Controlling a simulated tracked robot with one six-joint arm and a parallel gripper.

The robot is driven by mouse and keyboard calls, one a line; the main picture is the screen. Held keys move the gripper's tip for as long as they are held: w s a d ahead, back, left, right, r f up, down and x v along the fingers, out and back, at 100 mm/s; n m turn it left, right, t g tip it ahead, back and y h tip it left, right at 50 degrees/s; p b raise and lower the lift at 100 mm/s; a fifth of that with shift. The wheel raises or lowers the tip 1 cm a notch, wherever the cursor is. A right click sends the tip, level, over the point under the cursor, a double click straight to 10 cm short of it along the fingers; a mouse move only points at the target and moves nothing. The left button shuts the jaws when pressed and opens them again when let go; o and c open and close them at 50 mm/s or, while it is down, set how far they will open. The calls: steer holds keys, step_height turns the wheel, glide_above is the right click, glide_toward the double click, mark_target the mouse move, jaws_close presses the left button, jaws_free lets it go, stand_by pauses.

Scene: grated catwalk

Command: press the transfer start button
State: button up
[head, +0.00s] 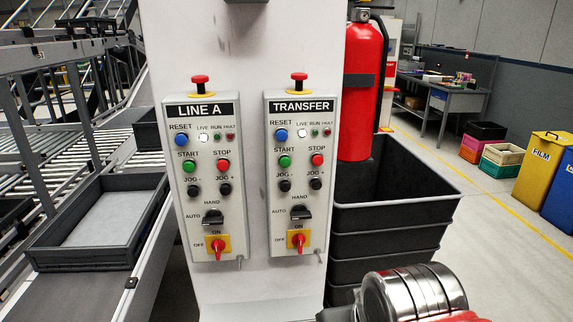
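The TRANSFER panel (300,180) is the right of two grey control boxes on a white column. Its green START button (285,161) sits left of the red STOP button (317,160), below the blue RESET button (281,134) and above the black JOG buttons. A red mushroom button (299,77) tops the box. The left box, LINE A (206,180), has the same layout with its own green START button (190,166). Part of my arm shows at the bottom right, below and right of the panels. My gripper's fingers cannot be made out.
A red fire extinguisher (361,90) hangs at the column's right side above stacked black crates (395,205). A roller conveyor with a grey tray (100,225) runs along the left. Yellow and blue bins stand far right.

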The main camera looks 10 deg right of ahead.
jaws_close()
stand_by(1.4)
